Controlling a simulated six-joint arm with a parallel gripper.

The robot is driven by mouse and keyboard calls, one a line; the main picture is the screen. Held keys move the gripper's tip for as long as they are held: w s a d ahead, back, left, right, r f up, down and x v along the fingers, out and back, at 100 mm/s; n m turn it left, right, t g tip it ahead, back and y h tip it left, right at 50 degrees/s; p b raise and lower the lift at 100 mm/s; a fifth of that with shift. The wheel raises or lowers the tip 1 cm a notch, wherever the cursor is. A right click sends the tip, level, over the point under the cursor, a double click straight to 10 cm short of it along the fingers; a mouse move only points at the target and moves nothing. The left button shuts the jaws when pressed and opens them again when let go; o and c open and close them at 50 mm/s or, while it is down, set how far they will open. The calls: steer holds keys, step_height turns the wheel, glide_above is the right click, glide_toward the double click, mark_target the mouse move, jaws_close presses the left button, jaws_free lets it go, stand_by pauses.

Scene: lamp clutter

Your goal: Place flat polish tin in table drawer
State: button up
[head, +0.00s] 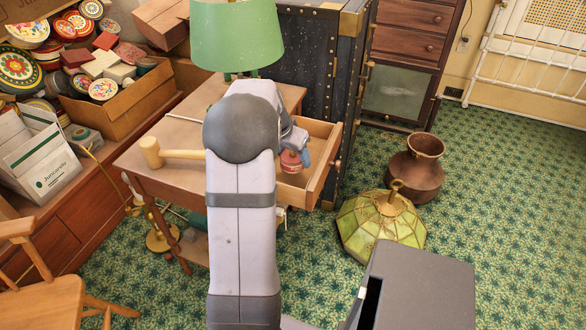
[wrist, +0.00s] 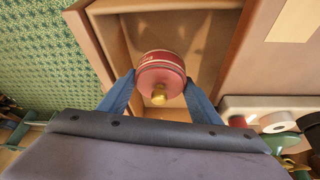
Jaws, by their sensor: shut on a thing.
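The flat polish tin (wrist: 160,78) is round and red with a pale band and a small yellow knob. My gripper (wrist: 160,88) is shut on it, with a blue finger on either side. In the wrist view the tin shows against the inside of the open table drawer (wrist: 115,52); its exact height over the drawer floor is hard to tell. In the head view the tin (head: 291,161) shows at the open drawer (head: 322,172), which sticks out from the wooden table (head: 145,172). My arm hides part of the table and drawer.
A green lamp (head: 236,35) and a wooden mallet (head: 170,153) are on the table. A dark trunk (head: 310,70) stands behind the drawer. A stained-glass shade (head: 382,222) and a copper pot (head: 413,168) are on the floor to the right.

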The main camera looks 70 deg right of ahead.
mark_target(293, 177)
steer(key=shift+f+b, duration=0.5)
steer(key=shift+f, duration=2)
steer(key=shift+f, duration=0.1)
steer(key=shift+f, duration=0.1)
steer(key=o, duration=1)
steer(key=shift+a+r, duration=0.15)
steer(key=shift+r, duration=0.5)
steer(key=p+v, duration=0.1)
steer(key=v, duration=1)
steer(key=shift+p, duration=0.3)
steer(key=shift+w, duration=0.1)
